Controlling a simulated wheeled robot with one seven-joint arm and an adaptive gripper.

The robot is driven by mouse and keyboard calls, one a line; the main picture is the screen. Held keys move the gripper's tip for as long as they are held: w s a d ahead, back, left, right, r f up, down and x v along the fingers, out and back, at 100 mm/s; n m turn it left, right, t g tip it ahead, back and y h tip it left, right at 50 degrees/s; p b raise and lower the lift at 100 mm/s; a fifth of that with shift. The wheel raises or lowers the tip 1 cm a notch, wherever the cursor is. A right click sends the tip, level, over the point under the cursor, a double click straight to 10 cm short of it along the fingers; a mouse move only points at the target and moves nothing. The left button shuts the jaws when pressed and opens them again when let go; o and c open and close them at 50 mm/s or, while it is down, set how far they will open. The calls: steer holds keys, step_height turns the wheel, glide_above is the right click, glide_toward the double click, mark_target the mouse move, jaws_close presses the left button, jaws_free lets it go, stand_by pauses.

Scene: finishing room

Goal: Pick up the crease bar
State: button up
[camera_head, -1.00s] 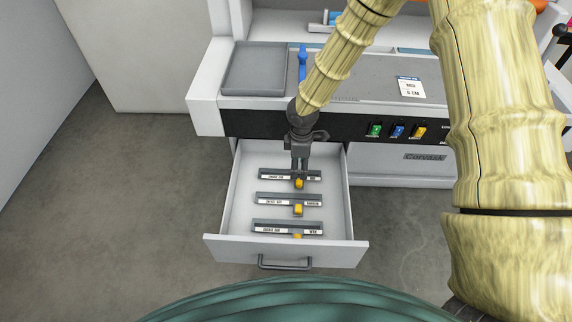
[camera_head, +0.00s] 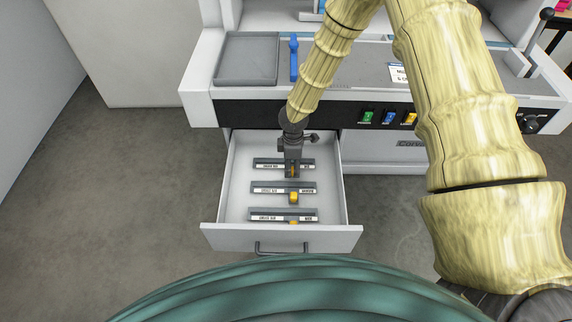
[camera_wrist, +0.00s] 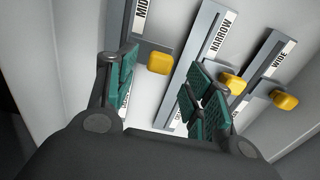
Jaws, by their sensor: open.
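Three grey bars with white labels and yellow knobs lie in the open drawer. In the head view they are the far bar (camera_head: 265,163), the middle bar (camera_head: 268,189) and the front bar (camera_head: 268,215). In the wrist view their labels begin "MID" (camera_wrist: 141,14), "NARROW" (camera_wrist: 219,35) and "WIDE" (camera_wrist: 284,52). My gripper (camera_head: 292,172) is open and low over the far bar, partly hiding its knob. In the wrist view the "MID" bar's yellow knob (camera_wrist: 159,63) shows between and beyond the green finger pads. I cannot tell whether the fingers touch anything.
The white drawer (camera_head: 225,237) has raised walls and a dark handle (camera_head: 287,248). Above it stands the machine with coloured switches (camera_head: 389,117), a grey tray (camera_head: 247,59) and a blue lever (camera_head: 294,58). The drawer floor left of the bars is bare.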

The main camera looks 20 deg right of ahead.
mark_target(292, 169)
steer(key=shift+w+f, duration=0.1)
steer(key=shift+f, duration=1.65)
steer(key=c, duration=1.1)
